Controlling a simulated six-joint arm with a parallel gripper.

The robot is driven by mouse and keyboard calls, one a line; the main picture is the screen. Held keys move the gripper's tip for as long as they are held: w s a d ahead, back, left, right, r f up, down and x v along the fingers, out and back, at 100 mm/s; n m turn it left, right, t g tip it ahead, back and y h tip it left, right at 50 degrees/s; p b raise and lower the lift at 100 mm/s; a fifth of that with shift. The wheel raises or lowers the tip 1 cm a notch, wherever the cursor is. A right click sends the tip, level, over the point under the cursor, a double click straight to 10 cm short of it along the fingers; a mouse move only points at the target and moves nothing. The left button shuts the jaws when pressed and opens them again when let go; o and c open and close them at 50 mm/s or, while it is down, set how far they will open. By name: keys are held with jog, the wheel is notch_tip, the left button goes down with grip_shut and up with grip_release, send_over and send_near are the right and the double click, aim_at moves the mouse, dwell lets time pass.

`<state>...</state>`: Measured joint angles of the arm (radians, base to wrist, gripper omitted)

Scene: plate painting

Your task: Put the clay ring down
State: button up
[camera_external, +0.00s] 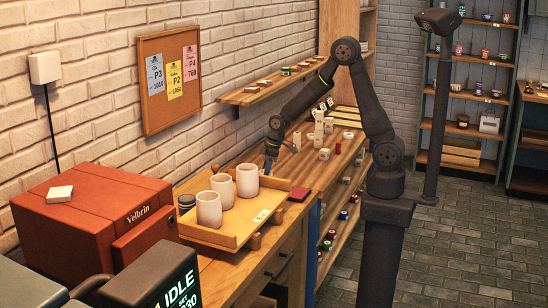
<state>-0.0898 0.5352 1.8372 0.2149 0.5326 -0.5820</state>
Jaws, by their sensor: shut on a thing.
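My gripper (268,168) is low over the wooden workbench (313,175), just behind the wooden tray with white cups. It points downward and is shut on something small. The held piece, which fits the clay ring, is too small and dark to make out at this distance. I cannot tell whether it touches the bench top.
The wooden tray (200,233) holds three white cups (247,180). White pieces (318,128) stand farther along the bench. A wall shelf (262,92) runs above.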

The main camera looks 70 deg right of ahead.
jog(key=w+a+r, duration=0.2)
jog(key=w, duration=0.1)
jog(key=w+a+r, duration=0.1)
jog(key=w+r, duration=0.1)
jog(key=w, duration=0.1)
jog(key=w+a+r, duration=0.2)
jog(key=w, duration=0.2)
jog(key=shift+a, duration=0.3)
jog(key=w+a+r, duration=0.7)
jog(key=s+a+n, duration=0.2)
jog(key=s+a, duration=0.1)
jog(key=a, duration=1)
jog(key=s+a+n+g+y, duration=0.1)
jog(key=s+a+n, duration=0.2)
jog(key=a, duration=1)
jog(key=s+a+n, duration=0.2)
jog(key=s+a, duration=0.2)
jog(key=a, duration=0.9)
jog(key=n+g, duration=0.1)
jog(key=n, duration=0.4)
send_over(220, 285)
jog(key=d, duration=0.1)
jog(key=shift+y, duration=0.4)
notch_tip(220, 285, down, 8)
jog(key=shift+f, duration=2.15)
jog(key=shift+f, duration=0.1)
